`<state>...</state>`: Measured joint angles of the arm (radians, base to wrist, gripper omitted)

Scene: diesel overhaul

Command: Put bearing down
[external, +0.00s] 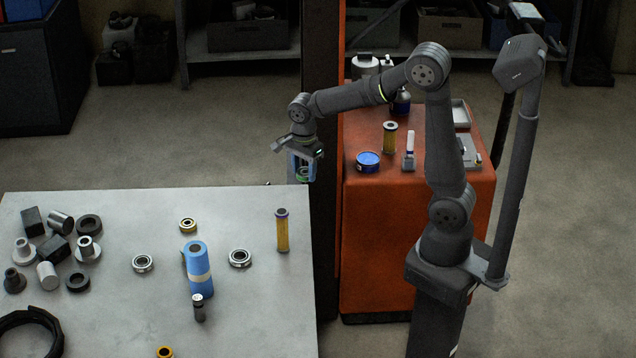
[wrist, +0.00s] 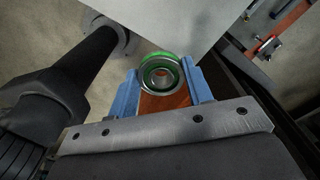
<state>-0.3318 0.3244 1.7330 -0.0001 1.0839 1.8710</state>
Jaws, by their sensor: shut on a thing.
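My gripper (external: 303,167) is shut on a ring-shaped bearing (external: 303,174) with a green edge. In the wrist view the bearing (wrist: 161,74) sits between the two blue fingers of the gripper (wrist: 163,90), its round face and centre hole showing. The gripper hangs in the air near the right edge of the grey table (external: 120,205), close to the gap beside the orange cabinet.
A blue roll (external: 198,270) stands mid-table, with a dark-bodied, light-topped part (external: 198,308) in front. A yellow cylinder (external: 282,231) stands near the right edge. Dark and grey parts crowd the left. The orange cabinet (external: 376,245) holds a blue tin (external: 368,161) and bottles.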

